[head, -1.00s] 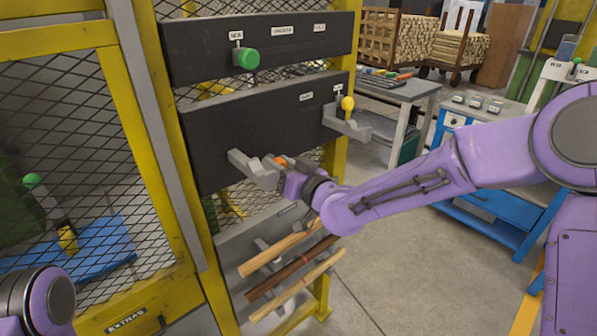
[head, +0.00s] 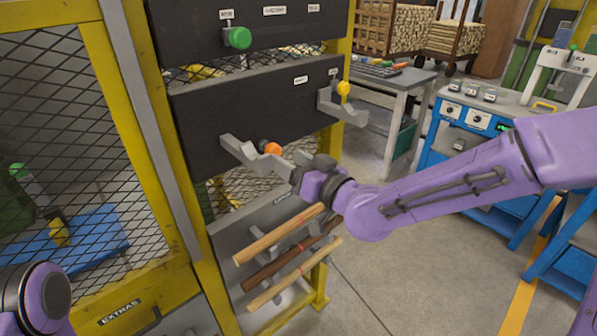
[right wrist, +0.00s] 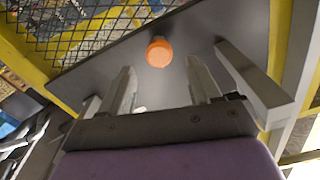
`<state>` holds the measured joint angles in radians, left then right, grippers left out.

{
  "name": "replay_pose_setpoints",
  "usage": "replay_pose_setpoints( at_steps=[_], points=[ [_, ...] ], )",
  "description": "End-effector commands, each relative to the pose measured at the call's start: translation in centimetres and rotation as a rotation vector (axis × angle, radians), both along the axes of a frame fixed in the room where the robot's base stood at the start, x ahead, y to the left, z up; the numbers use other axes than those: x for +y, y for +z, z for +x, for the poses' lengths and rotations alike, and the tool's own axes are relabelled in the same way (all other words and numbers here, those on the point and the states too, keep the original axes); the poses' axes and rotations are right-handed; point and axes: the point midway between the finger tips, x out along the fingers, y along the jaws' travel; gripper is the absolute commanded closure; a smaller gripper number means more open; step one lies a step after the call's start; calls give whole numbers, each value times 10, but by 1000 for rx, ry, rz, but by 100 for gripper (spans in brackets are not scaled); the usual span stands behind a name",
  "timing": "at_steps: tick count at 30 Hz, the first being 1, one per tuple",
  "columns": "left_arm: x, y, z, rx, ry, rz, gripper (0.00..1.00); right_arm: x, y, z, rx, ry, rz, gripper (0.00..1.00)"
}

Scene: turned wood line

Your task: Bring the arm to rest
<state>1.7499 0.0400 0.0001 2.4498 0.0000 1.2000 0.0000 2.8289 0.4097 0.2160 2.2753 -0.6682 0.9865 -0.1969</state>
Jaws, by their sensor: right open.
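My right arm reaches in from the right in the head view, with its gripper (head: 284,163) close to the black middle panel (head: 215,105). The right wrist view shows its two fingers (right wrist: 164,90) spread apart with nothing between them. An orange knob (head: 271,148) sits on the panel beside a grey hook bracket (head: 238,150). In the right wrist view the orange knob (right wrist: 160,52) lies beyond the fingertips, apart from them. My left gripper is not in view; only a purple part of my left arm shows at the lower left.
A green knob (head: 238,38) and a yellow knob (head: 343,88) stand out from the panels. Several wooden rods (head: 275,237) rest on a lower rack. A yellow mesh fence (head: 85,140) is at left, a blue bench (head: 470,130) at right. Grey floor (head: 370,260) is open.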

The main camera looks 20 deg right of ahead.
Motion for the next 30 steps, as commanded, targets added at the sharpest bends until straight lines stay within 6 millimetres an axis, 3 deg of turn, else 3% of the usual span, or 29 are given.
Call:
replay_pose_setpoints(
  at_steps=[3, 8, 21, 24, 26, 30],
  points=[
    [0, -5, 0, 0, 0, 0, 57, -9, 1, -22, -2, 0, 2, 37],
    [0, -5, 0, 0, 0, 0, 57, -14, 0, -35, -1, 2, 2, 37],
    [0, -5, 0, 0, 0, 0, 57, -16, 1, -35, 5, -4, 22, 37],
    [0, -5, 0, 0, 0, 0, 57, -36, -2, -29, 57, -111, 154, 37],
    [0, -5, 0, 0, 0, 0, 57, -52, -36, -26, 150, -205, 212, 37],
    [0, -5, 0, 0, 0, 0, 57, -85, -141, -39, 387, -407, 253, 37]
  ],
)
